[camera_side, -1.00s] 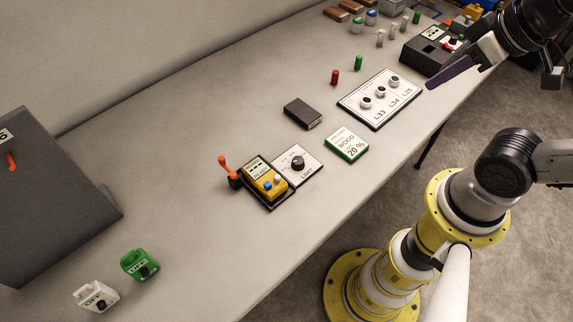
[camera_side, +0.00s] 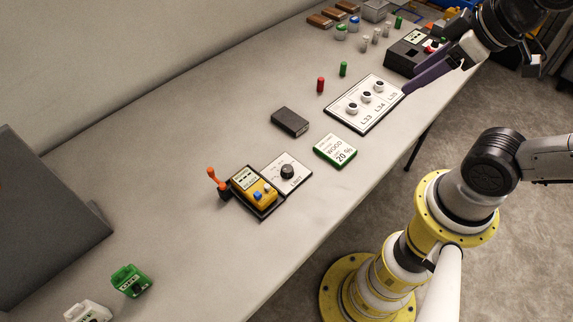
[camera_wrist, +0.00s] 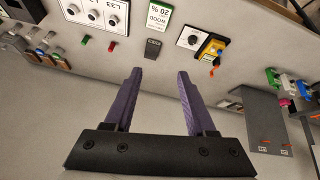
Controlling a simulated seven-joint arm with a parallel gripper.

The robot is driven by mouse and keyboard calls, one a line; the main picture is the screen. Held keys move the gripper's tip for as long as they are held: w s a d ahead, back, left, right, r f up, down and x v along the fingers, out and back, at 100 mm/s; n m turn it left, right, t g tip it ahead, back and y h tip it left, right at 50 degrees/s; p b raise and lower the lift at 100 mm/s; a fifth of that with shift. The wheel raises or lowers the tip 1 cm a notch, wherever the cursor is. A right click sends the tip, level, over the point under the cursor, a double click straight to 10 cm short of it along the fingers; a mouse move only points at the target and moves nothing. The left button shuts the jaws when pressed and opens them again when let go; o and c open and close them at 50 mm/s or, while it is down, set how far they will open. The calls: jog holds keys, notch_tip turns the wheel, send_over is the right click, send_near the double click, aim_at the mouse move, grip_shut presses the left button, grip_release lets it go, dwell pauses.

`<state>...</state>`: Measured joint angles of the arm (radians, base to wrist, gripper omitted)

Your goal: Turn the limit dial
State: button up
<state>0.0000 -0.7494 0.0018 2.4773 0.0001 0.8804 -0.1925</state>
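The limit dial is a black round knob (camera_side: 288,171) on a white plate (camera_side: 299,182) marked LIMIT, beside the yellow meter (camera_side: 254,187) in the middle of the table. In the wrist view the dial (camera_wrist: 193,40) shows near the top, beyond the fingertips and slightly right, with the yellow meter (camera_wrist: 211,48) to its right. My gripper (camera_side: 406,91) is high at the upper right in the side view, well away from the dial. In the wrist view its two purple fingers (camera_wrist: 159,72) are apart with nothing between them.
A green-framed WOOD 20 % card (camera_side: 335,150) and a dark box (camera_side: 290,122) lie near the dial. A panel with three knobs (camera_side: 358,118) is near my gripper. An orange lever (camera_side: 216,180) stands left of the meter.

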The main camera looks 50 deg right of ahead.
jog(key=shift+o, duration=0.6)
jog(key=w+a+r+n, duration=0.1)
jog(key=w+n, duration=0.4)
jog(key=w, duration=0.2)
jog(key=shift+w+a+r+n, duration=0.2)
jog(key=shift+a+r+n, duration=0.05)
jog(key=shift+n, duration=0.05)
jog(key=n+g, duration=0.6)
jog(key=n, duration=0.2)
send_over(287, 169)
notch_tip(287, 169, down, 19)
notch_tip(287, 169, down, 13)
jog(key=shift+f, duration=0.15)
grip_shut()
